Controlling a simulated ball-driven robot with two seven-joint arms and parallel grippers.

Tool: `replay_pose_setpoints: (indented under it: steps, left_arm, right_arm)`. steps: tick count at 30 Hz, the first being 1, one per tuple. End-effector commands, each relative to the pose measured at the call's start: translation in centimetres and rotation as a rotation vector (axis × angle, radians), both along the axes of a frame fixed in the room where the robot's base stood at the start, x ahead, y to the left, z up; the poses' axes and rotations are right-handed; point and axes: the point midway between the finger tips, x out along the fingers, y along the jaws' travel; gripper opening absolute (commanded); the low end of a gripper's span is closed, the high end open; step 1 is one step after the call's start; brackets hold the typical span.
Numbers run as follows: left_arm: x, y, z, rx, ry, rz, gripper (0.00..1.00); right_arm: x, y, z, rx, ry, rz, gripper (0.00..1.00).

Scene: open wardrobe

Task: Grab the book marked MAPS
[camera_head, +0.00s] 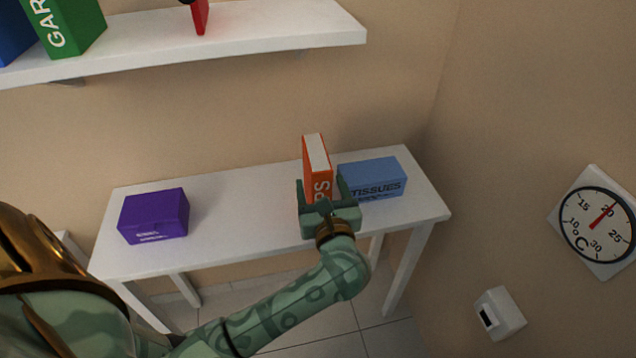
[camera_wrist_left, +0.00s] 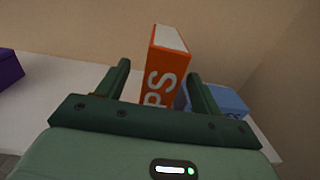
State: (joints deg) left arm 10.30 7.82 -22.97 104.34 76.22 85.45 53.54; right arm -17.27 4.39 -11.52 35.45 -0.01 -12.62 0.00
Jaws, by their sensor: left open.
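An orange book (camera_head: 317,160) stands upright on the white table, white page edges on top. Its spine shows the letters "PS"; the rest of the title is hidden behind my gripper. My left gripper (camera_head: 321,191) is open, with one finger on each side of the book's near end. In the left wrist view the book (camera_wrist_left: 165,68) stands between the two fingers of the gripper (camera_wrist_left: 160,85), with a gap visible on the right side. My right gripper is not in view.
A blue tissues box (camera_head: 372,178) stands close to the right of the book. A purple box (camera_head: 153,216) is at the left of the white table (camera_head: 245,210). A shelf (camera_head: 250,40) above holds a green book (camera_head: 70,25) and a red object (camera_head: 200,17). The table between purple box and book is clear.

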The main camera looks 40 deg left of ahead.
Motion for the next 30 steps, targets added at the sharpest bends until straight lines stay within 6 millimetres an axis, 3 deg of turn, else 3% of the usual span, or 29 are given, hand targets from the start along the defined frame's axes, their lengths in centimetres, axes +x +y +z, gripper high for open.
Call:
replay_pose_setpoints:
  steps: [13, 21, 23, 28, 30]
  left_arm:
    - [4.0, 3.7, -1.0, 0.003, 0.002, 0.0, 0.66]
    - [4.3, 4.1, -0.8, 0.001, 0.001, 0.0, 0.66]
    - [4.3, 4.1, -0.8, 0.001, 0.001, 0.0, 0.52]
    - [4.3, 4.1, -0.8, 0.001, 0.001, 0.0, 0.05]
    - [4.3, 4.1, -0.7, 0.003, -0.001, 0.0, 0.04]
  right_arm:
    - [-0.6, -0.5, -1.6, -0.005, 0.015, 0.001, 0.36]
    - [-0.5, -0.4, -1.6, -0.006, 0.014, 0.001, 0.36]
    - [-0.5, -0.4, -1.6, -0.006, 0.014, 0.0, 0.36]
    - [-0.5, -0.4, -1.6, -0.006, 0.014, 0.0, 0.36]
    - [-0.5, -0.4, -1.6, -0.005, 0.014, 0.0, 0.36]
